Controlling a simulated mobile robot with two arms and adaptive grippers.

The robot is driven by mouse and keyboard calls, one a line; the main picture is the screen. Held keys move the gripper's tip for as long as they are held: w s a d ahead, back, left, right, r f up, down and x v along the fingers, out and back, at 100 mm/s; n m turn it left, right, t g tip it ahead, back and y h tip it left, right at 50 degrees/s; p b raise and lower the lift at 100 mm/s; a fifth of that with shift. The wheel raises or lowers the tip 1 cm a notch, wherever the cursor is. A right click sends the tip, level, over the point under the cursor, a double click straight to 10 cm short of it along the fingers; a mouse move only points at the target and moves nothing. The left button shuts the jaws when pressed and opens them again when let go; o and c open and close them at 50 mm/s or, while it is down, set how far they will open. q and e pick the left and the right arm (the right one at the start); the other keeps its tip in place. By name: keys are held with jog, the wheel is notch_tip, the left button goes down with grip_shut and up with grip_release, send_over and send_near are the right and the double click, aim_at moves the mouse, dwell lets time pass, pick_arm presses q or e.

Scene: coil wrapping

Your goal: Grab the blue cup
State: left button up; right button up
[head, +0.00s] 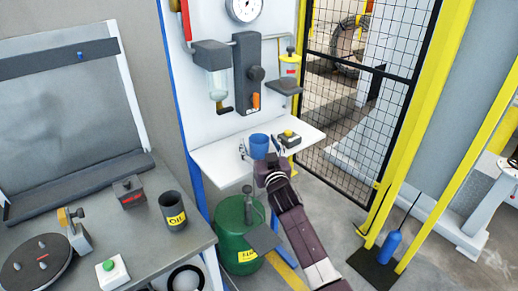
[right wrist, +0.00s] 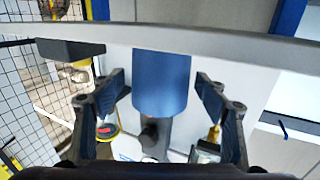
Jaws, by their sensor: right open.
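The blue cup (head: 259,145) stands upright on the white shelf (head: 222,158) of the wall panel. My right gripper (head: 268,165) is just in front of the cup in the head view and hides part of the shelf edge. In the right wrist view the blue cup (right wrist: 161,88) shows between the two open fingers of the right gripper (right wrist: 160,78), with a gap on each side. How deep the cup sits between the fingers is hard to tell. My left gripper is not in view.
A small dark box with a yellow top (head: 288,139) sits right of the cup on the shelf, and a small metal item (head: 243,150) sits to its left. A green drum (head: 236,232) stands below.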

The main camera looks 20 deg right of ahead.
jog(key=c, duration=1)
jog(key=shift+c, duration=0.2)
jog(key=shift+r, duration=0.15)
